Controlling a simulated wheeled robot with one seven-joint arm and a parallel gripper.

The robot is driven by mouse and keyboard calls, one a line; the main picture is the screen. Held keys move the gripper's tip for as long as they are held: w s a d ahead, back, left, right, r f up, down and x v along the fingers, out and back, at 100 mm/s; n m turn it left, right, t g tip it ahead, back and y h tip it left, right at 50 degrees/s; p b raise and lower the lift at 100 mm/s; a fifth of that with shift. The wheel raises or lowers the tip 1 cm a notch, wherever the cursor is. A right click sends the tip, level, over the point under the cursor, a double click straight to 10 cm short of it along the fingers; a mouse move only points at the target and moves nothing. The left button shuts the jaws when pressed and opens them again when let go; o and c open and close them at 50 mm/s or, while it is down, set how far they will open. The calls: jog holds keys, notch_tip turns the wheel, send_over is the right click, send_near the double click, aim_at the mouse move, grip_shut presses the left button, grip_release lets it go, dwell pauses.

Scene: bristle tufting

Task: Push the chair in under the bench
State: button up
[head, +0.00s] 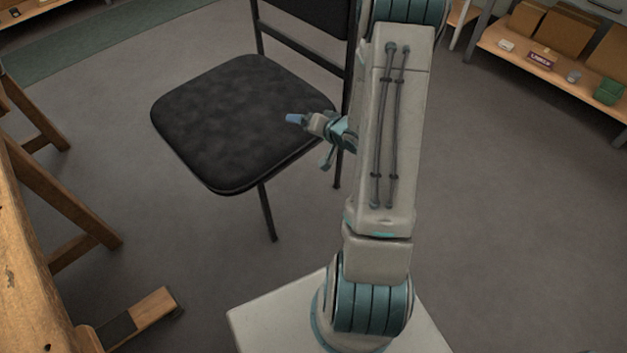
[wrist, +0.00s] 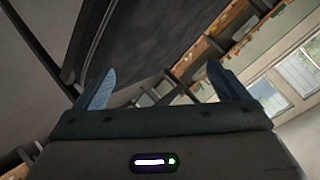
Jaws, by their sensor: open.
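The black chair (head: 235,115) stands on the grey floor, clear of the bench, with its padded seat toward the left and its backrest at the upper right. The wooden bench (head: 22,235) is at the left edge; only part of its top and its legs show. My gripper (head: 308,122) appears in front of the chair's seat at its right side; I cannot tell whether it touches. In the wrist view its two blue fingers (wrist: 157,85) are spread apart with nothing between them. A dark chair panel (wrist: 140,40) fills the upper middle of that view, tilted.
A low shelf (head: 560,70) with cardboard boxes, a green container (head: 608,92) and small items stands at the upper right. A green floor strip (head: 100,45) lies at the upper left. The floor between chair and bench looks clear, apart from the bench's legs.

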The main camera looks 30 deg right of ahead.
aim_at(279, 149)
jog(key=s+a+f+m+t+y+b, duration=0.1)
jog(key=s+f+m+t+y+b, duration=0.3)
jog(key=f, duration=0.8)
jog(key=s+m+y+b, duration=0.1)
jog(key=s+m+b, duration=0.1)
jog(key=shift+f+b, duration=0.35)
jog(key=shift+b, duration=0.05)
jog(key=shift+a, duration=0.1)
jog(key=b+x, duration=0.1)
jog(key=x, duration=0.6)
jog(key=b+x, duration=0.2)
jog(key=x, duration=0.5)
jog(key=shift+r, duration=0.3)
grip_shut()
